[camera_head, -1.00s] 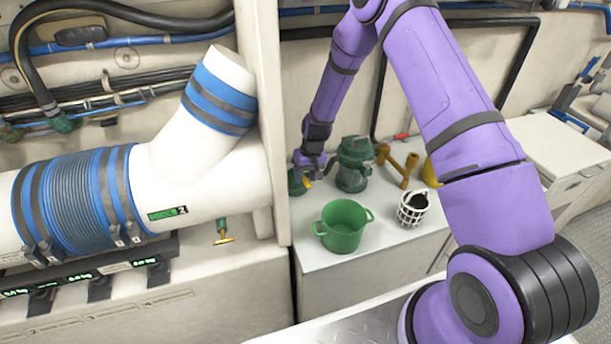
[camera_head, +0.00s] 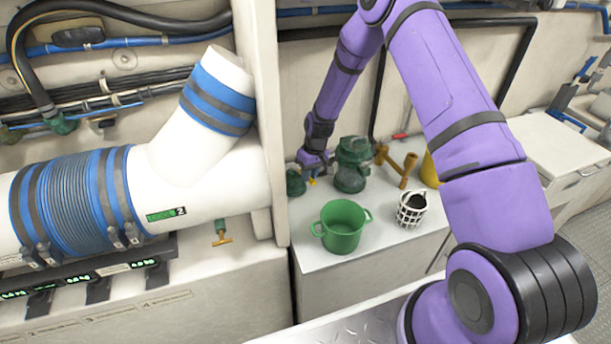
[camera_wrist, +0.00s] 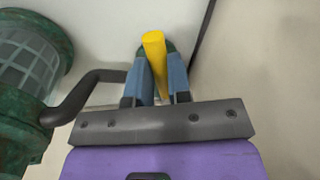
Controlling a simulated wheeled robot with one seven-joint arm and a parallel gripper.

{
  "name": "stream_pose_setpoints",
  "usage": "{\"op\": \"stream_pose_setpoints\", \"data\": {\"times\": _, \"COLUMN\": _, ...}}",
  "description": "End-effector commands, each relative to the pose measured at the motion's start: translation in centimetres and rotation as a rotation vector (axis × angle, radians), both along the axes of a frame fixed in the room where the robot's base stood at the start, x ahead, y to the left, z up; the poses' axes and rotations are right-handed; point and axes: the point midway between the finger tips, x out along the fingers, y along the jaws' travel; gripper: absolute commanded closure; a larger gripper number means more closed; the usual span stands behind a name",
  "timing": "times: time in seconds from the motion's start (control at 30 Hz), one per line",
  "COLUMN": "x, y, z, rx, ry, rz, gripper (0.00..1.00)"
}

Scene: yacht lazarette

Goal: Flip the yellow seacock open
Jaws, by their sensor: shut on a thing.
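The yellow seacock's lever (camera_wrist: 155,48) shows in the wrist view between the two blue-grey fingers of my gripper (camera_wrist: 160,72), which is shut on it. The lever's free end sticks out past the fingertips. In the head view my gripper (camera_head: 312,166) is at the back left of the white counter, just above the small yellow lever (camera_head: 312,181). The seacock's dark green body (camera_head: 295,183) stands just left of it. In the wrist view the body is mostly hidden behind the fingers.
A green strainer (camera_head: 352,165) stands close right of my gripper; its dark pipe (camera_wrist: 85,92) runs near the fingers. A green bucket (camera_head: 343,229) and white basket (camera_head: 411,209) stand in front. A wall panel edge (camera_head: 266,120) and white duct (camera_head: 205,170) are left.

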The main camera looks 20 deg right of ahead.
Motion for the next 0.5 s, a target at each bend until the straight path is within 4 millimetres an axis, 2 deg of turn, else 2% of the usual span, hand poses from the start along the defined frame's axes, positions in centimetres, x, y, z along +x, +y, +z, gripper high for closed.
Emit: {"op": "stream_pose_setpoints", "data": {"times": 0.5, "x": 2.2, "y": -3.5, "z": 0.0, "rx": 0.0, "ry": 0.0, "rz": 0.465, "gripper": 1.0}}
